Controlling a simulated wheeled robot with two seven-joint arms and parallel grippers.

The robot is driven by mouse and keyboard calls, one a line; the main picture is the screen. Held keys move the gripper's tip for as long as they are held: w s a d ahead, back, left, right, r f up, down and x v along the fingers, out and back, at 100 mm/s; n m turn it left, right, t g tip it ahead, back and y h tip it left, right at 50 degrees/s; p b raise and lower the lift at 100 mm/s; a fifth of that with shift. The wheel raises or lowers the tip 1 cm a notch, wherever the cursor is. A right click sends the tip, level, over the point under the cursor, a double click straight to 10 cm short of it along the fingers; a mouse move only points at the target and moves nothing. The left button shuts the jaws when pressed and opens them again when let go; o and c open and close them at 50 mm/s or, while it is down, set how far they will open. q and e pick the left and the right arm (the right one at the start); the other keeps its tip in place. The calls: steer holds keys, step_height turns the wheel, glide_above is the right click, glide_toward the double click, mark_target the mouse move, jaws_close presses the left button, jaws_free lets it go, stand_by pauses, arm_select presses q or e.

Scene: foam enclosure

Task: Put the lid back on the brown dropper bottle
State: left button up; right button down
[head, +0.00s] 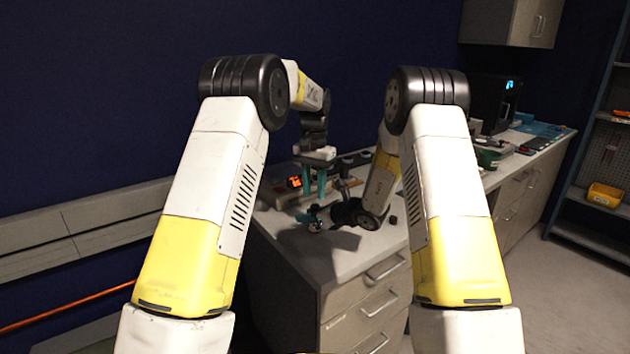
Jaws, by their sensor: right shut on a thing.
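My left gripper (314,190) points down over the counter, its two teal fingers apart with nothing clear between them. My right gripper (316,217) is low over the counter near its left front edge, reaching in from the right, just below and in front of the left one. It is shut on a small dark and pale thing (316,227), too small to identify as the bottle or the lid. I cannot make out the brown dropper bottle for certain. A small black piece (393,219) lies on the counter right of the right gripper; I cannot tell if it is the lid.
A device with an orange lit display (295,182) stands behind the grippers. The pale counter (290,238) has drawers below. Green equipment (488,158) and a black machine (492,105) stand farther right. A yellow bin (604,197) sits on a shelf.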

arm_select(q)
steer(key=n, duration=0.4)
steer(key=shift+r+n, duration=0.1)
steer(key=shift+n, duration=0.3)
steer(key=n, duration=0.4)
steer(key=shift+r+n, duration=0.1)
steer(key=shift+n, duration=0.3)
steer(key=n, duration=0.4)
steer(key=shift+r+n, duration=0.2)
steer(key=shift+n, duration=0.1)
steer(key=n, duration=0.4)
steer(key=shift+r, duration=0.15)
steer(key=n, duration=0.5)
steer(key=shift+r, duration=0.2)
steer(key=n, duration=0.4)
steer(key=shift+r+n, duration=0.25)
steer(key=shift+n, duration=0.05)
steer(key=n, duration=0.3)
steer(key=shift+d+r+n, duration=0.1)
steer(key=shift+r+n, duration=0.15)
steer(key=shift+n, duration=0.15)
steer(key=n, duration=0.4)
steer(key=shift+w+r, duration=0.1)
steer(key=shift+r, duration=0.15)
steer(key=shift+f, duration=0.15)
